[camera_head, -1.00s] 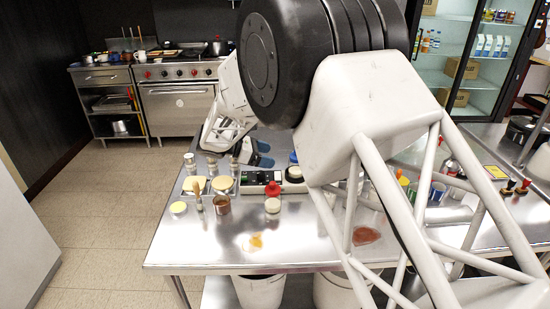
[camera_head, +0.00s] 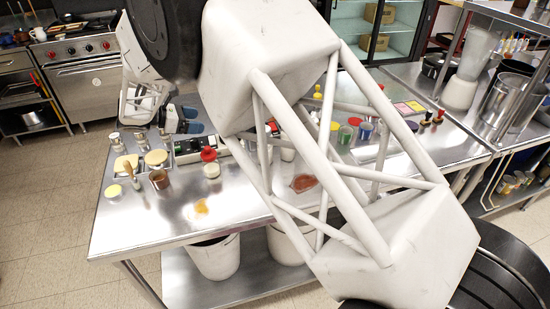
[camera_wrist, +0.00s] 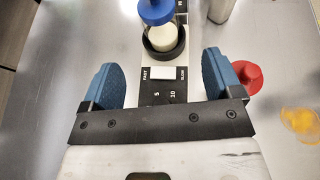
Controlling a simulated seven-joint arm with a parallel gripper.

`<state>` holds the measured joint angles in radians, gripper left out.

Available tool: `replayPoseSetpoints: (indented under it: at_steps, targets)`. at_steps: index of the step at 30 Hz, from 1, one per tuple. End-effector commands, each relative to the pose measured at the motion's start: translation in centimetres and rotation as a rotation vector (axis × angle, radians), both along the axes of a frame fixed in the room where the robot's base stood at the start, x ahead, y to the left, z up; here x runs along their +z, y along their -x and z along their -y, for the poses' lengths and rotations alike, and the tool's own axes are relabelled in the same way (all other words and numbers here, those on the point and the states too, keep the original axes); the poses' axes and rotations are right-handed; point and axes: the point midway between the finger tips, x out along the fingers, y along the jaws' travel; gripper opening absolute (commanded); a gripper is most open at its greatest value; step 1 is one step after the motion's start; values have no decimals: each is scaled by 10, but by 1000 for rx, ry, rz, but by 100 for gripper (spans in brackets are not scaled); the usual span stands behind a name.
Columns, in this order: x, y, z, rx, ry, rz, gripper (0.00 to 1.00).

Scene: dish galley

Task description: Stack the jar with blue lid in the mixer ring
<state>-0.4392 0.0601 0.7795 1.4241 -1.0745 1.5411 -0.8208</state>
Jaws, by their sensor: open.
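The jar with the blue lid (camera_wrist: 158,10) is at the top of the wrist view, with pale contents (camera_wrist: 162,38) below the lid. The black mixer ring (camera_wrist: 164,55) shows around the jar's lower part; the jar appears to stand upright in it, but how deep it sits cannot be told. My gripper (camera_wrist: 158,65) is open and empty, its blue fingers apart over the mixer's near end, short of the jar.
The mixer (camera_wrist: 162,74) has a FAST/SLOW switch panel. A red-lidded jar (camera_head: 209,161) stands close by; its red top is near my right finger in the wrist view. Shakers, a brown jar (camera_head: 159,180) and coloured cups (camera_head: 345,134) surround it. The table's front (camera_head: 150,225) is mostly clear.

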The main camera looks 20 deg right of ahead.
Motion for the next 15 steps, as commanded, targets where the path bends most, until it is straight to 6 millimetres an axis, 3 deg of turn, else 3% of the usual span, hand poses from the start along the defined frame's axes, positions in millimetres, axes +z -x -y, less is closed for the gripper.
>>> replayPoseSetpoints:
  at_steps: [8,15]
  targets:
    - [24,21,26,-66,-84,52,85]
    - [63,72,76,-213,-255,166,85]
